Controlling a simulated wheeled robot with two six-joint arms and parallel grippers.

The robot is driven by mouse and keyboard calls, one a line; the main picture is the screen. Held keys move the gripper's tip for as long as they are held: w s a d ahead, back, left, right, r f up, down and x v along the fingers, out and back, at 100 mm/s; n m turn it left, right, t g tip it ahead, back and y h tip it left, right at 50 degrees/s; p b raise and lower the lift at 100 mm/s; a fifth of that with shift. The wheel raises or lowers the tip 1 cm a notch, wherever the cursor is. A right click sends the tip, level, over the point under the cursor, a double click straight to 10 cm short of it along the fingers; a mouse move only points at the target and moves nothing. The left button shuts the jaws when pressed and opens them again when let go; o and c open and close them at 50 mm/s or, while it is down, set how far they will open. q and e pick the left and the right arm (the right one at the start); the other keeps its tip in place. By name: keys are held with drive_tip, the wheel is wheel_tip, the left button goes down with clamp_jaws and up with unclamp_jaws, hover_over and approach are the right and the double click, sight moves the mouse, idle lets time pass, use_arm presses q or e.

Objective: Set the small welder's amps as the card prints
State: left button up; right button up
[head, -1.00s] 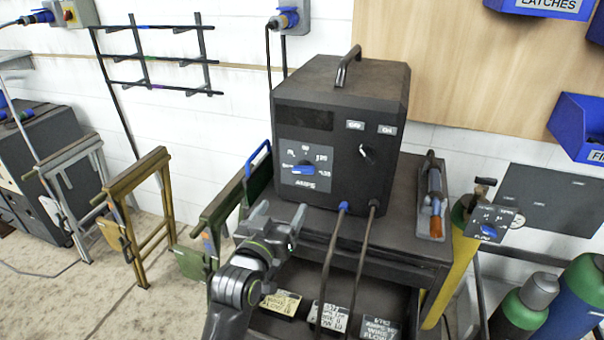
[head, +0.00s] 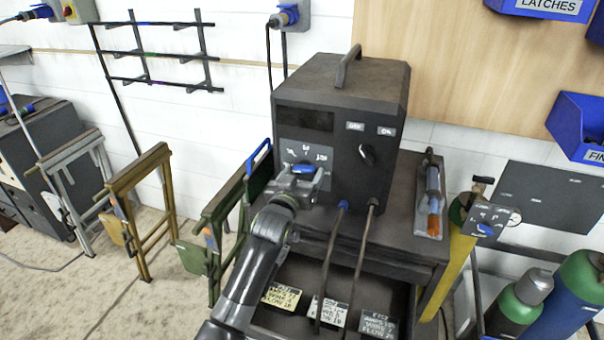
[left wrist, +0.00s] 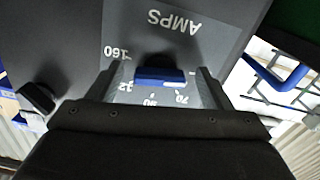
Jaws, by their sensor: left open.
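The small welder (head: 342,95) is a dark box on a cart. Its AMPS dial has a blue knob (head: 303,168), partly covered by my left gripper (head: 300,184) in the head view. The left wrist view shows the blue knob (left wrist: 160,76) between the open fingers of my left gripper (left wrist: 161,70), apparently with gaps on both sides. The AMPS panel (left wrist: 185,28) appears upside down there, with 160, 90 and 70 legible. A yellow card (head: 281,296), a white card (head: 328,312) and a grey card (head: 377,322) lie below; their small print is unclear. My right gripper is out of view.
A black knob (head: 367,155) sits on the welder's right front. Two cables (head: 333,255) hang before the cart. A torch (head: 433,200) lies on the cart's right side. Gas cylinders (head: 520,300) stand at right, folding frames (head: 140,210) at left.

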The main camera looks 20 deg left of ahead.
use_arm(q)
drive_tip(key=shift+w, duration=0.15)
drive_tip(key=c, duration=1)
drive_tip(key=m+p, duration=0.1)
drive_tip(key=m, duration=0.1)
drive_tip(key=m+p, duration=0.1)
drive_tip(key=m, duration=0.1)
drive_tip(key=shift+a+r+m+p, duration=0.2)
drive_tip(key=shift+m+p, duration=0.1)
drive_tip(key=shift+p, duration=0.1)
drive_tip(key=m+p, duration=0.2)
drive_tip(key=m, duration=0.3)
drive_tip(key=shift+f+p, duration=0.1)
drive_tip(key=shift+p, duration=0.3)
